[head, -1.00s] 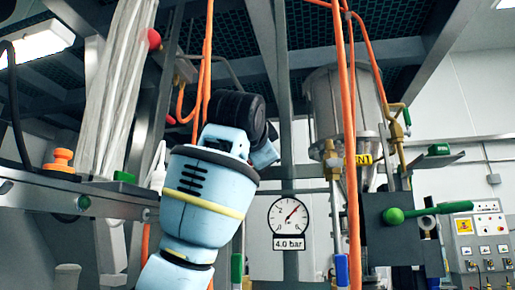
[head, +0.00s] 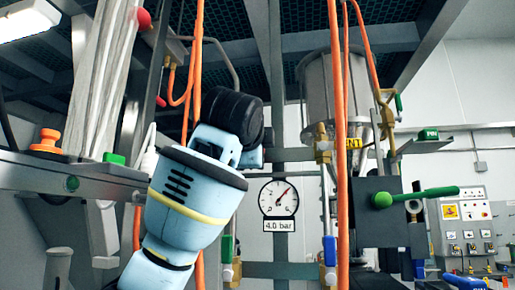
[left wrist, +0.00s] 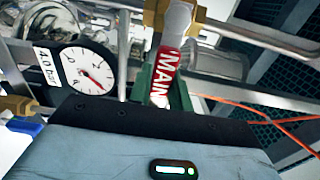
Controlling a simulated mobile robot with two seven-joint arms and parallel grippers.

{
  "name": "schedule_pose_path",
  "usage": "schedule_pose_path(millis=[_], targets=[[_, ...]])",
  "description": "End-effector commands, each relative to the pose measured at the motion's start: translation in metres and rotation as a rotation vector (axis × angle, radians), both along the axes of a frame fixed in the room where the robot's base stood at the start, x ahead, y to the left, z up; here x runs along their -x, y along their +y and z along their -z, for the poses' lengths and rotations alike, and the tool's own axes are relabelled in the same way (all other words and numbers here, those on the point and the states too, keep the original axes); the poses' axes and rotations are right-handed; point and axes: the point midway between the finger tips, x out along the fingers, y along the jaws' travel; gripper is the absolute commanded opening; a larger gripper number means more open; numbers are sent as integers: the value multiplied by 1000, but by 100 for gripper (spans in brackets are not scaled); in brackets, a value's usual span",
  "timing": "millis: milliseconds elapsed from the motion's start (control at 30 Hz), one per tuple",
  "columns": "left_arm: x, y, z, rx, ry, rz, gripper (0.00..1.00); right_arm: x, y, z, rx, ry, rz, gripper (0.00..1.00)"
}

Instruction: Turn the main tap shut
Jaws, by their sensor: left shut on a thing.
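My right gripper is not in view.
Orange hoses (head: 342,160) hang in front of the frame. A green lever (head: 425,196) on a dark box sticks out at right. A green-handled valve (head: 227,248) and a blue-handled valve (head: 330,250) stand below the gauge. An orange knob (head: 47,141) sits at left.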

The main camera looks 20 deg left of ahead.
Motion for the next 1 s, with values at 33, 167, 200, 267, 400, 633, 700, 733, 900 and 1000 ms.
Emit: schedule_pose_path(millis=[33,167,200,267,400,633,700,733,900,1000], targets=[[-1,0,1,-4,3,0,0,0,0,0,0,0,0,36],[-1,0,1,-5,3,1,0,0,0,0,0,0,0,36],[-1,0,1,-5,3,1,0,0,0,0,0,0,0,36],[-1,0,1,-5,3,1,0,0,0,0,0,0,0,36],[-1,0,1,-4,3,1,28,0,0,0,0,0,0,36],[-1,0,1,-4,2,1,42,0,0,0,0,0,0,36],[0,0,1,-4,2,0,42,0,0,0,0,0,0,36],[0,0,1,-4,2,1,42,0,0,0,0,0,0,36],[6,-2,0,-3,-1,2,42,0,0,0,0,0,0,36],[18,-5,-1,-4,-2,2,42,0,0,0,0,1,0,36]])
